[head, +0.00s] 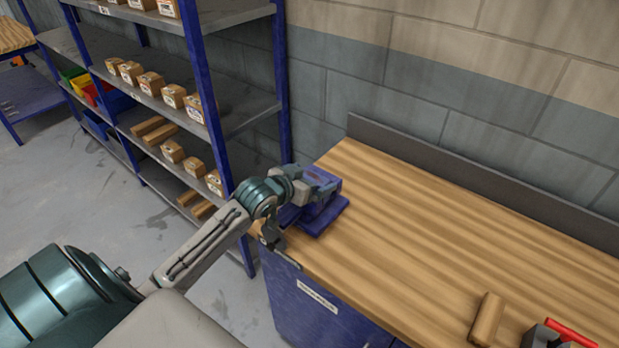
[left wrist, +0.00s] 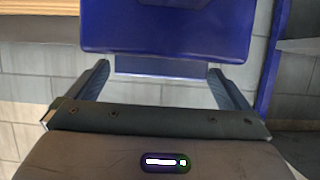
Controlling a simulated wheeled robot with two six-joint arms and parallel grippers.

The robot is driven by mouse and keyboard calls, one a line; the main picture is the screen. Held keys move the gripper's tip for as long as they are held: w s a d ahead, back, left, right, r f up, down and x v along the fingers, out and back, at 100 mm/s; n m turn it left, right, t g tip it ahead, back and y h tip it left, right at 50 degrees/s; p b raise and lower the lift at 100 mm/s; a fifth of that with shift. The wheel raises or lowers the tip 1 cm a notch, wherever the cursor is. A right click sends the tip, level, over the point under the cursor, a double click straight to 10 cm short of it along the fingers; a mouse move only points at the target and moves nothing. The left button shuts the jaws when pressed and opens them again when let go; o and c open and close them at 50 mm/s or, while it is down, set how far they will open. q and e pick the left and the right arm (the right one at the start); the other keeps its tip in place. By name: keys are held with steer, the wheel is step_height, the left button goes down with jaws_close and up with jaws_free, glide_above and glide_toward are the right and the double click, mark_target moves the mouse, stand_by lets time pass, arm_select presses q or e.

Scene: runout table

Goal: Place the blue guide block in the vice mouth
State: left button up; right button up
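A blue block-like piece (head: 325,216), which I take for the guide block, stands at the left end of the wooden table. It has a flat lower plate and a raised part. My left gripper (head: 318,184) is at its raised part. In the left wrist view, a broad blue face (left wrist: 166,26) fills the top, and a narrower blue strip (left wrist: 164,67) shows between my widely parted fingers; firm contact on both sides is not visible. A dark piece with a red handle (head: 570,332), perhaps the vice, is cut off at bottom right; its mouth is not visible. My right gripper is out of view.
A wooden block (head: 487,319) lies near the table's front right. The table top (head: 430,220) between it and the blue piece is clear. A dark backboard (head: 480,180) runs along the rear edge. A blue shelf rack (head: 240,105) with small boxes stands at left.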

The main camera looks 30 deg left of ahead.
arm_select(q)
steer(key=shift+r, duration=0.15)
steer(key=d+v, duration=0.1)
steer(key=v, duration=1)
steer(key=shift+s+a, duration=0.45)
steer(key=shift+a, duration=0.05)
steer(key=shift+r, duration=0.1)
